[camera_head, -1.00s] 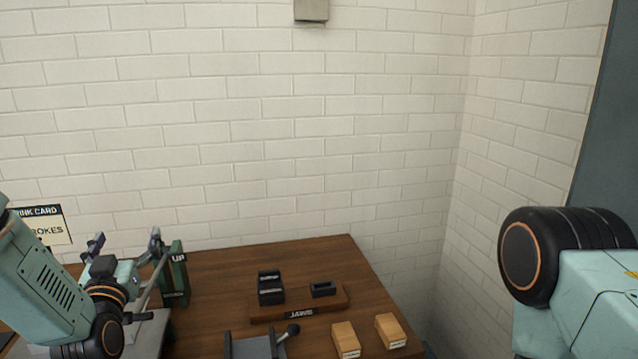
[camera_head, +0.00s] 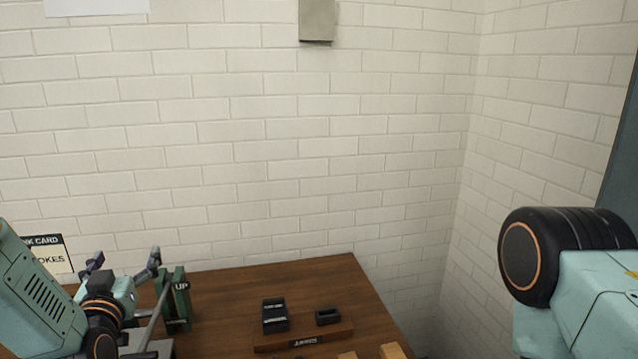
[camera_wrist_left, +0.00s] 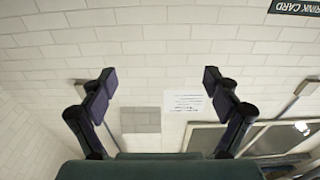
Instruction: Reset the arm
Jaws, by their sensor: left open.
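My left gripper (camera_head: 122,262) is in the lower left of the head view, above the left part of the wooden table. It also shows in the left wrist view (camera_wrist_left: 158,85), where its two fingers stand wide apart with nothing between them, facing the white brick wall. My right arm's pale green link and black joint fill the right edge of the head view. My right gripper is out of view.
The wooden table (camera_head: 225,300) holds a green stand marked UP (camera_head: 180,300) close by my left gripper and a wooden holder (camera_head: 300,338) with black blocks. Tan blocks (camera_head: 392,351) are cut off at the bottom edge. A sign (camera_head: 50,255) hangs at left. A grey box (camera_head: 316,20) is on the wall.

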